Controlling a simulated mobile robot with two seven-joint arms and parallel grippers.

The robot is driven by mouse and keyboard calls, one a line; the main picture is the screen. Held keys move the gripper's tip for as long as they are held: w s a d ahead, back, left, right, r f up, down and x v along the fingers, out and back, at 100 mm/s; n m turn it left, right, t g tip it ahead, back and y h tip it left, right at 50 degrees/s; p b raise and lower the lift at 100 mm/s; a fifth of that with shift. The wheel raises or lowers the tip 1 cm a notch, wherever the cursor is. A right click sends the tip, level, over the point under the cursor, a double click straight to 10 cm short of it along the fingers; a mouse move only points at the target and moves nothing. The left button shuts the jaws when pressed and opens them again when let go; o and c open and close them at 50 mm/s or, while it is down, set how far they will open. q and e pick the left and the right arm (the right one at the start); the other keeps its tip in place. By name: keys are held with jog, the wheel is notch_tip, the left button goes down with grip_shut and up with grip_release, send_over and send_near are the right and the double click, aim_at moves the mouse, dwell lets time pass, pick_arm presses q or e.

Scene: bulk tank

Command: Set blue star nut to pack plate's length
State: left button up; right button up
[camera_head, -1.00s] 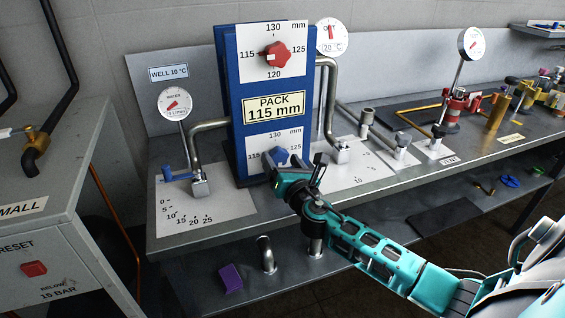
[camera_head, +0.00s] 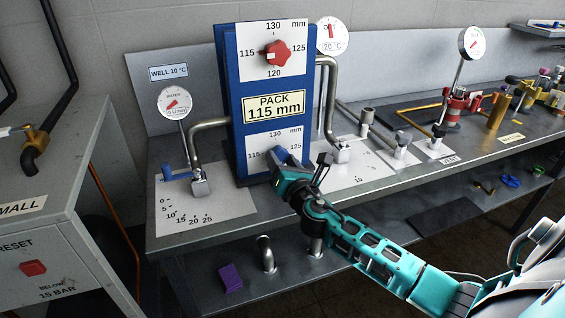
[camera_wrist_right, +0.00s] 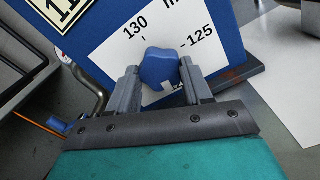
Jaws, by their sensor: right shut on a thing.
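The blue star nut (camera_head: 280,154) sits on the white lower dial of the blue pack (camera_head: 236,118). In the right wrist view the blue star nut (camera_wrist_right: 159,68) is between the two grey fingers of my right gripper (camera_wrist_right: 160,84), which is shut on it. In the head view my right gripper (camera_head: 285,165) covers much of the nut and the lower part of its dial. The wrist view shows 130 and 125 on the dial; the nut's white mark is low, near the gripper. The pack plate (camera_head: 274,107) reads 115 mm. My left gripper is not in view.
A red star nut (camera_head: 277,53) is on the upper dial, its white mark toward 115. Bent steel pipes (camera_head: 207,124) flank the pack. A blue lever valve (camera_head: 178,174) is at lower left. A purple block (camera_head: 230,277) lies on the lower shelf.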

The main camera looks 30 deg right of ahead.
jog(key=m+b, duration=0.1)
jog(key=m, duration=0.3)
jog(key=shift+f, duration=0.1)
jog(key=m, duration=1.2)
jog(key=shift+m, duration=0.3)
dwell(0.3)
jog(key=o, duration=1)
jog(key=shift+o, duration=0.2)
jog(key=shift+s, duration=0.1)
